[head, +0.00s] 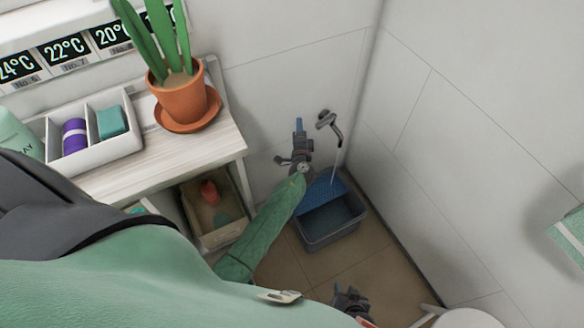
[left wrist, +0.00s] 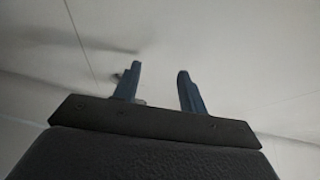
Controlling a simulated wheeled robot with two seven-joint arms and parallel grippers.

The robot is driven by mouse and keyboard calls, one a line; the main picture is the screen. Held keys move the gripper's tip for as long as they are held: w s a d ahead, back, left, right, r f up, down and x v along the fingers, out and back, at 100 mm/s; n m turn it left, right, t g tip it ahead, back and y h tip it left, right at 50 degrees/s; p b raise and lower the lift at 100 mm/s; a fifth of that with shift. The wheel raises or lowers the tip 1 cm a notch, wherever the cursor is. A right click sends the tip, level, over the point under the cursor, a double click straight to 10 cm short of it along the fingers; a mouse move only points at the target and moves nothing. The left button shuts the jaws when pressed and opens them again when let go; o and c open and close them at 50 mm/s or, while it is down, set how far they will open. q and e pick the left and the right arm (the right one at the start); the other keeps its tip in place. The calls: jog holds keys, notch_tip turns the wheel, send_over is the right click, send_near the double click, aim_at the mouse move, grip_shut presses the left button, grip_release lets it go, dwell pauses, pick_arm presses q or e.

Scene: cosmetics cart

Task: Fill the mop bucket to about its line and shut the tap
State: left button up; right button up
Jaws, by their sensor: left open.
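The mop bucket (head: 333,238) stands on the floor in the wall corner, grey-blue with a bright blue perforated part (head: 322,192) across its far side. The metal tap (head: 328,122) is on the wall above it. A thin pale stream (head: 335,164) runs down from the spout towards the bucket. The water level and the line cannot be made out. My left gripper (head: 299,124) is just left of the tap, blue fingers up, apart from it; in the left wrist view its fingers (left wrist: 158,88) are open and empty. My right gripper (head: 350,298) is low by the floor; its fingers are unclear.
A white shelf unit (head: 190,152) at left holds a potted plant (head: 184,97) and a divided tray (head: 95,148). A bin (head: 218,208) with items sits below. A green-and-white thing (head: 570,238) is at the right wall. Some tiled floor (head: 385,270) right of the bucket is clear.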

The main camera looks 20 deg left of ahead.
pick_arm(q)
jog(key=s+a+r+n+g+y, duration=0.1)
jog(key=n, duration=0.1)
jog(key=s+a+r+n+g+y, duration=0.1)
jog(key=n+g, duration=0.1)
jog(key=s+a+r+n+g, duration=0.1)
jog(key=a+n, duration=0.1)
jog(key=n, duration=0.1)
jog(key=shift+s+r+g+y, duration=0.15)
jog(key=shift+s+g+y, duration=0.05)
jog(key=shift+g+y, duration=0.2)
jog(key=s+d+r+n+g+h+p, duration=0.1)
jog(key=s+d+r+g+h, duration=0.1)
jog(key=s, duration=0.7)
jog(key=s+d+r+n+g+h+p, duration=0.2)
jog(key=s+d+r+g+h, duration=0.1)
jog(key=s+d+h, duration=0.3)
jog(key=shift+s+d+n+g, duration=0.3)
jog(key=shift+s+d+g, duration=0.6)
jog(key=shift+s+d, duration=0.5)
jog(key=shift+a, duration=0.1)
jog(key=shift+c, duration=0.4)
